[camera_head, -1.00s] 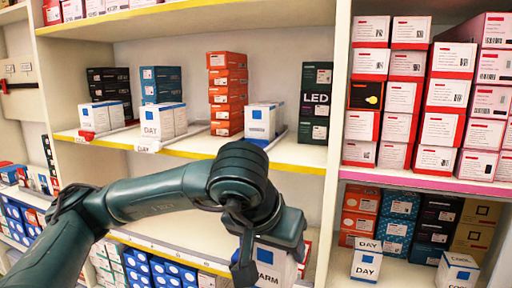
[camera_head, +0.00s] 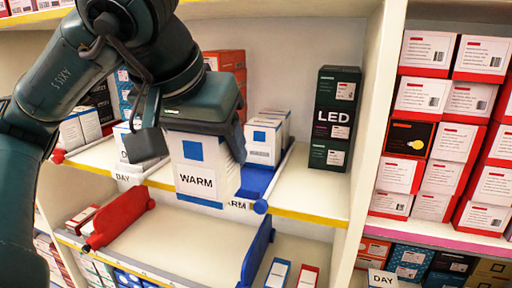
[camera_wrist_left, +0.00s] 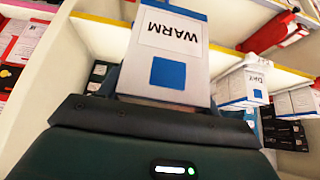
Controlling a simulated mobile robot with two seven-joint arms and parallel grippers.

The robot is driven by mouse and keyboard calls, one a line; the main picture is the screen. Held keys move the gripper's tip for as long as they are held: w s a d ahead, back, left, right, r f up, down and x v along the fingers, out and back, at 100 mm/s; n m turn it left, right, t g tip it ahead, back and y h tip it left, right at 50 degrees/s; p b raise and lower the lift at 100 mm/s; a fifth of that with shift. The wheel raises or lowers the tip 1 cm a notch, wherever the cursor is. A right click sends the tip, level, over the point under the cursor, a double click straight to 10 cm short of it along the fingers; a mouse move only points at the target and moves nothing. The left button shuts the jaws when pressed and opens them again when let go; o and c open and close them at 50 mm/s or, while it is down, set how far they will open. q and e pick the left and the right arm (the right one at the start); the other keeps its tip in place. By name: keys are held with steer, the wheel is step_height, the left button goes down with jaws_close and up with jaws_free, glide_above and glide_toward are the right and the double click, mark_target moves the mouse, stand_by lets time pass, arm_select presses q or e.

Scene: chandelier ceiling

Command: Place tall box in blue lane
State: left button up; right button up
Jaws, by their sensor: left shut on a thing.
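My left gripper (camera_head: 198,128) is shut on a tall white box (camera_head: 195,175) with a blue square and the word WARM. The box hangs upright in front of the shelf, and it shows upside down in the left wrist view (camera_wrist_left: 173,45). On the upper shelf, a blue lane piece (camera_head: 255,182) lies just right of the held box. Another white box with a blue square (camera_head: 262,140) stands behind that piece. A second blue divider (camera_head: 258,250) stands on the lower shelf. The box hides part of the shelf behind it. My right gripper is not in view.
A black LED box stack (camera_head: 335,118) stands at the right end of the upper shelf. A red divider (camera_head: 118,222) is on the lower shelf at left. DAY boxes (camera_wrist_left: 243,88) stand near the held box. The lower shelf between the red and blue dividers is bare.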

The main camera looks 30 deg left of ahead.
arm_select(q)
steer(key=w+a, duration=0.4)
steer(key=w, duration=1.1)
steer(key=f, duration=0.4)
steer(key=w+f+p, duration=0.1)
steer(key=f, duration=0.1)
steer(key=shift+f, duration=0.25)
steer(key=shift+w+f, duration=0.2)
steer(key=shift+w, duration=0.05)
steer(key=shift+f, duration=0.35)
steer(key=o, duration=0.7)
steer(key=shift+r, duration=0.1)
steer(key=o, duration=0.3)
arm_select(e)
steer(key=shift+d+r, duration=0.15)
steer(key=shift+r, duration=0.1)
arm_select(q)
steer(key=shift+o, duration=0.2)
